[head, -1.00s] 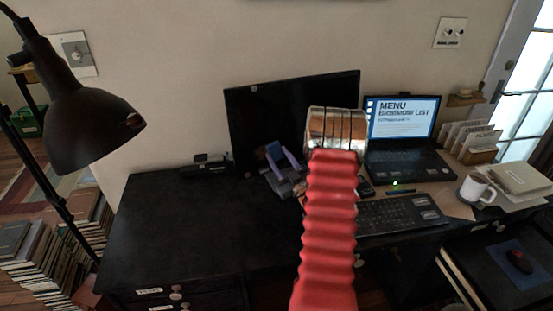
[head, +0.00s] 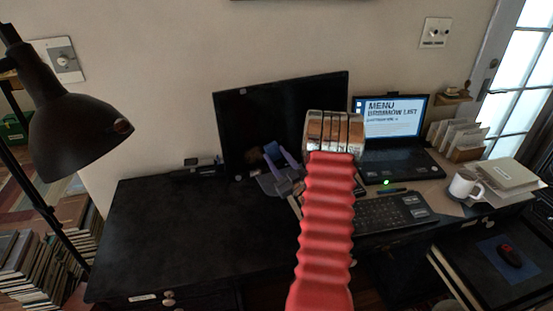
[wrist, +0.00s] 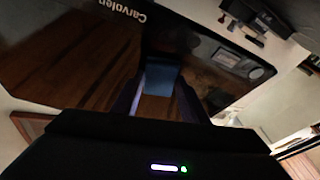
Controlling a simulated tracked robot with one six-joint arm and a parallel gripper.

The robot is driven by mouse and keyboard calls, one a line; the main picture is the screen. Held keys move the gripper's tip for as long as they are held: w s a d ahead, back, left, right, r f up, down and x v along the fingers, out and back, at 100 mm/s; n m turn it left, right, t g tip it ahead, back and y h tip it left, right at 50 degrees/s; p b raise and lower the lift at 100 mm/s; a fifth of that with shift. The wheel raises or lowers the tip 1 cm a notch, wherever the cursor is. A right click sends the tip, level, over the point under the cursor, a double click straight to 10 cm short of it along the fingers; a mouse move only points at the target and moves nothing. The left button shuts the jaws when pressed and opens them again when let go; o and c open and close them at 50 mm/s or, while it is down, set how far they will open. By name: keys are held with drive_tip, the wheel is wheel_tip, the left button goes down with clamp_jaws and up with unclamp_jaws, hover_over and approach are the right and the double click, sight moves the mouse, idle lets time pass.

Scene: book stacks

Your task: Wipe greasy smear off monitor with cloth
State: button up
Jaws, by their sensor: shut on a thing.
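The black monitor (head: 290,100) stands upright on the dark desk, left of the laptop. In the wrist view its glossy screen (wrist: 75,55) fills the upper left and shows upside-down lettering. My gripper (head: 277,155) is in front of the monitor's lower part, its purple fingers pointing towards the screen. In the wrist view my gripper (wrist: 160,95) is shut on a blue cloth (wrist: 163,76), close to the screen; whether it touches cannot be told. A dull brownish patch shows on the screen right of the cloth; I cannot tell smear from reflection.
A laptop (head: 395,115), a keyboard (head: 385,212) and a white mug (head: 465,186) are on the right. A black lamp (head: 80,130) stands at the left. The desk's left part (head: 170,225) is clear.

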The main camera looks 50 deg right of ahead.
sight(253, 155)
drive_tip(key=shift+w+a, duration=0.35)
drive_tip(key=shift+a, duration=0.5)
drive_tip(key=shift+w+a, duration=0.3)
drive_tip(key=shift+a, duration=0.55)
drive_tip(key=shift+w+a, duration=0.4)
drive_tip(key=shift+a, duration=0.4)
drive_tip(key=shift+w+a, duration=0.4)
drive_tip(key=shift+a, duration=0.4)
drive_tip(key=shift+a, duration=0.1)
drive_tip(key=shift+w+a, duration=0.35)
drive_tip(key=shift+a, duration=0.45)
drive_tip(key=shift+w+a, duration=0.3)
drive_tip(key=shift+a, duration=0.45)
drive_tip(key=shift+w+r, duration=0.1)
drive_tip(key=shift+r, duration=0.1)
